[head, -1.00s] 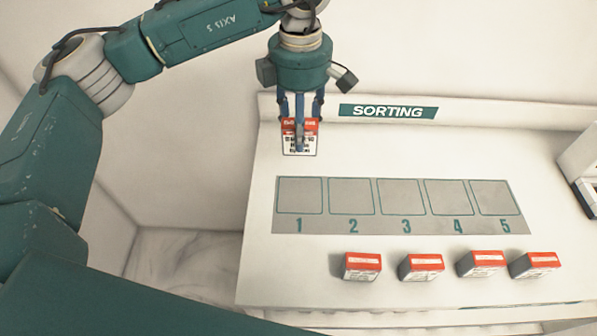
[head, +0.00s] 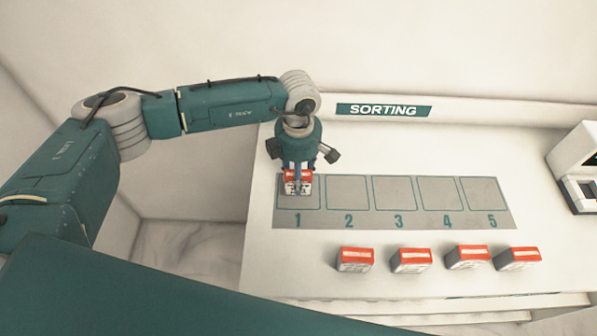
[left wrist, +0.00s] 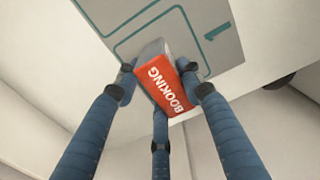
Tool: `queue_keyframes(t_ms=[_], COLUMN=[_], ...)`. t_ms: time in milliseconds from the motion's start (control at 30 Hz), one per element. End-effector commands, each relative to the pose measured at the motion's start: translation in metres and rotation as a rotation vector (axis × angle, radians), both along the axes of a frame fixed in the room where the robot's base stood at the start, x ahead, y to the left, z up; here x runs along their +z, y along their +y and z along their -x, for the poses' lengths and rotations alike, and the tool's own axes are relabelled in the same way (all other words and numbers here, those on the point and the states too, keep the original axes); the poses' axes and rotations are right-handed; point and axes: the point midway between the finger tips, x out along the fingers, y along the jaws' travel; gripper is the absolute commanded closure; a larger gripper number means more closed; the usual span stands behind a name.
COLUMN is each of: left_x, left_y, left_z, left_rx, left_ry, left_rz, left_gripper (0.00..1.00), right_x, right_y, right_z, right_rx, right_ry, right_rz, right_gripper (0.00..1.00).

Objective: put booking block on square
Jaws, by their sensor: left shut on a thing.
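The booking block (head: 291,187) is a white block with a red top, held in my left gripper (head: 298,178). In the left wrist view its red face reads BOOKING (left wrist: 167,92), and the blue fingers of my left gripper (left wrist: 158,95) are closed around it. In the head view the block is over square 1 (head: 312,203), the leftmost square of the grey numbered strip (head: 380,222). I cannot tell whether the block touches the square. Squares 2 to 5 are empty. My right gripper is not in view.
Several similar red-topped blocks, including the leftmost one (head: 355,259), stand in a row in front of the strip on the white table (head: 290,270). A SORTING sign (head: 384,110) is at the back. A white device (head: 575,165) stands at the right edge.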

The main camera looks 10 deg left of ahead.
Motion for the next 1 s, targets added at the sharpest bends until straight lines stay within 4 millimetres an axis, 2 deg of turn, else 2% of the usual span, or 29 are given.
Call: queue_keyframes(t_ms=[333, 367, 433, 700, 833, 867, 1000], left_x=[-0.004, -0.003, -0.002, -0.002, 0.004, 0.004, 0.028], left_y=[-0.001, 0.0, 0.0, 0.0, 0.0, 0.0, -0.001], left_z=[-0.001, -0.001, -0.001, -0.001, -0.001, -0.002, -0.003], left_rx=[0.0, 0.0, 0.0, 0.0, 0.0, 0.0, -0.002], left_ry=[-0.002, -0.002, -0.002, -0.001, -0.002, -0.004, -0.008], left_rz=[0.001, 0.001, 0.001, 0.001, 0.001, 0.001, 0.003], left_gripper=[0.9, 0.58, 0.44, 0.43, 0.43, 0.43, 0.43], right_x=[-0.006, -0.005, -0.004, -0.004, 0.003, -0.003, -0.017], right_y=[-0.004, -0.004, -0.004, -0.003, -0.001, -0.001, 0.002], right_z=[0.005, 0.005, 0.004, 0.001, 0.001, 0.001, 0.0], right_rx=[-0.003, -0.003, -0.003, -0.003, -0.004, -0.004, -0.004], right_ry=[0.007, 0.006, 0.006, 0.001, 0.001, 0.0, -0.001], right_rz=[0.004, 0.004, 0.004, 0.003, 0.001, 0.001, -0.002], right_gripper=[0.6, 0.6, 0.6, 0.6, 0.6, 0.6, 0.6])
